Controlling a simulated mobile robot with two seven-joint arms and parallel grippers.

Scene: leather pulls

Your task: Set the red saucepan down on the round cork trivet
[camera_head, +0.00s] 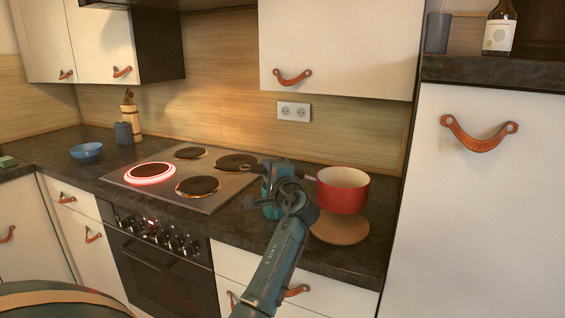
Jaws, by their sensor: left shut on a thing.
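The red saucepan (342,192) is upright at the right end of the dark counter, with a pale inside. The round cork trivet (340,230) lies flat on the counter; the pan's base overlaps its back part in the picture. I cannot tell whether the pan touches the trivet or hangs just above it. My left gripper (275,182) is left of the pan and shut on it at its handle side; the handle and fingertips are mostly hidden by my wrist. My right gripper is not in view.
A hob (220,183) with one glowing red burner (150,173) lies left of my gripper. A blue bowl (86,151), a grey cup (123,133) and a wooden utensil holder (132,119) stand farther left. A tall white cabinet (480,220) bounds the counter at right.

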